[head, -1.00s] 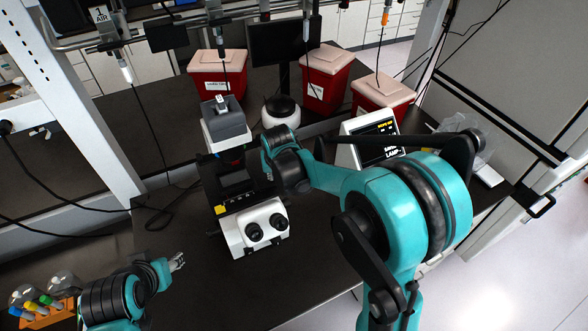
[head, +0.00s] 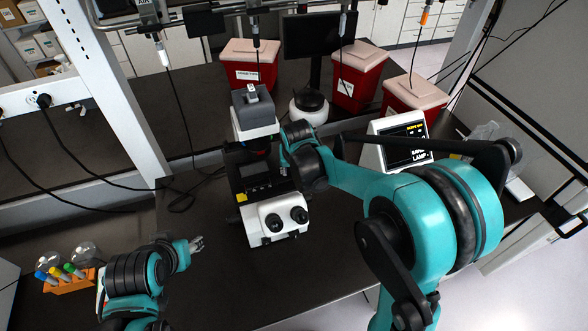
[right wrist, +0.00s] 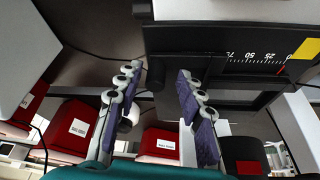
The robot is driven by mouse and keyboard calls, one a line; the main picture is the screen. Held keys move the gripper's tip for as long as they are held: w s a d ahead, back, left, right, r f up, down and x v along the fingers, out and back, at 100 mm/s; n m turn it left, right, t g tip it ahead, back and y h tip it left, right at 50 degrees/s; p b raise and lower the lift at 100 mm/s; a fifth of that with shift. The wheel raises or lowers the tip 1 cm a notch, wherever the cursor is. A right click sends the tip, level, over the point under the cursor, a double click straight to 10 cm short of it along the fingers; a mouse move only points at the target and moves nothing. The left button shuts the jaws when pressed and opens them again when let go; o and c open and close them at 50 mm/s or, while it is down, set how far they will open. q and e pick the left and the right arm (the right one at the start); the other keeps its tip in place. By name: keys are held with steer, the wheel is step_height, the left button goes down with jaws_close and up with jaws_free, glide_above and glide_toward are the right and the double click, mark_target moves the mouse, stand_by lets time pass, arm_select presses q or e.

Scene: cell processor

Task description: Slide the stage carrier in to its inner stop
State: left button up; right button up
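The white and black microscope (head: 270,222) stands on the dark bench in the head view. Its stage area (head: 256,183) is partly hidden by my right arm. In the right wrist view a black stage part with a white number scale (right wrist: 250,62) and a red pointer mark fills the upper right. My right gripper (right wrist: 162,75) has its two purple-padded fingers apart, their tips at a black part of the stage; contact is not clear. In the head view my right gripper is mostly hidden beside the microscope. My left gripper (head: 197,243) is low over the bench, left of the microscope, holding nothing visible.
Red bins with pale lids (head: 249,68) and a white jar (head: 308,108) stand behind the microscope. A screen unit reading "LAMP" (head: 398,148) is to its right. An orange rack of tubes (head: 70,285) sits far left. Bench in front of the microscope is clear.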

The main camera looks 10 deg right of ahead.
steer(key=v, duration=1.2)
steer(key=shift+a, duration=0.1)
